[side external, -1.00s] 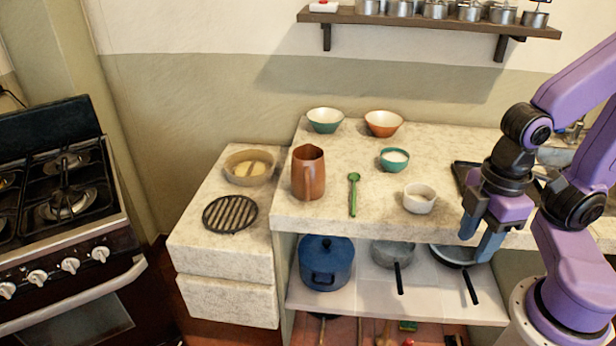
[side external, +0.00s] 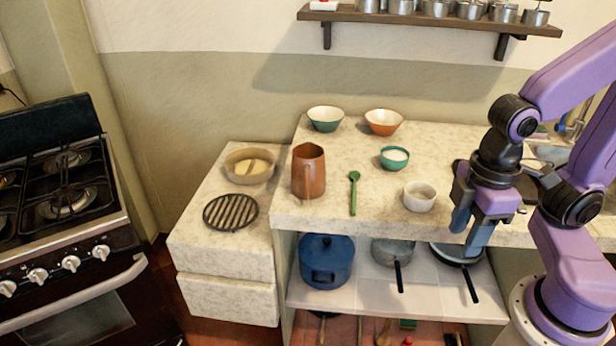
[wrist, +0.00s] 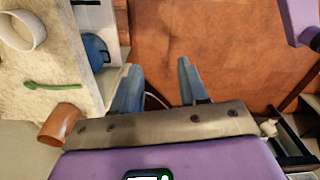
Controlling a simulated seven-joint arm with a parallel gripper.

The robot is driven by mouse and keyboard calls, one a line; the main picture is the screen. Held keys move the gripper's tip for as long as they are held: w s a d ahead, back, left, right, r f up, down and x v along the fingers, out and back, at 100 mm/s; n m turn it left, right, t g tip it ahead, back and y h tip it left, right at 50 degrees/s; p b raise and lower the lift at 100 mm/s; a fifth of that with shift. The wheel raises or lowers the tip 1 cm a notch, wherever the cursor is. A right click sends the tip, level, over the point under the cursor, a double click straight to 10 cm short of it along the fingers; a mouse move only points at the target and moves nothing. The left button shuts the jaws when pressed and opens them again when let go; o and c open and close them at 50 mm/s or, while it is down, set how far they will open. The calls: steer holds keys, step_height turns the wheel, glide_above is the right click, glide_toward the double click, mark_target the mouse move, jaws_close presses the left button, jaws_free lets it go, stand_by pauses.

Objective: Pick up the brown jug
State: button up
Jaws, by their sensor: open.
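The brown jug (side external: 308,172) stands upright on the stone counter, near its front left corner, in the side external view. It also shows at the lower left of the wrist view (wrist: 60,124), partly cut off by my gripper's body. My gripper (side external: 467,232) is open and empty, pointing down just in front of the counter's edge, well to the right of the jug. In the wrist view its two blue fingers (wrist: 160,85) are apart over the reddish floor, with nothing between them.
A green spoon (side external: 353,192) and a white bowl (side external: 419,196) lie between the jug and my gripper. A small green bowl (side external: 394,158) and two larger bowls stand behind. A round black grate (side external: 230,212) is left. A blue pot (side external: 326,262) and pans sit on the shelf below.

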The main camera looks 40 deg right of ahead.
steer(key=w+a+r+m+h, duration=0.1)
steer(key=w+a+r+m, duration=0.1)
steer(key=w+a+m, duration=0.5)
steer(key=w+a+r+m+h, duration=0.15)
steer(key=w+m, duration=0.25)
steer(key=w, duration=0.6)
steer(key=w+a+r+m, duration=0.3)
steer(key=w+a+m, duration=0.25)
steer(key=w, duration=0.35)
steer(key=m+g+h, duration=0.2)
steer(key=m, duration=1.7)
glide_toward(308, 171)
steer(key=w+a+r, duration=0.1)
steer(key=a+r, duration=0.1)
steer(key=a, duration=0.1)
steer(key=shift+a+x, duration=0.15)
steer(key=shift+x, duration=4.05)
steer(key=shift+a+x, duration=0.2)
steer(key=shift+x, duration=3.95)
steer(key=shift+s+f+y, duration=0.1)
steer(key=shift+s+y, duration=0.1)
steer(key=shift+y, duration=0.05)
jaws_close()
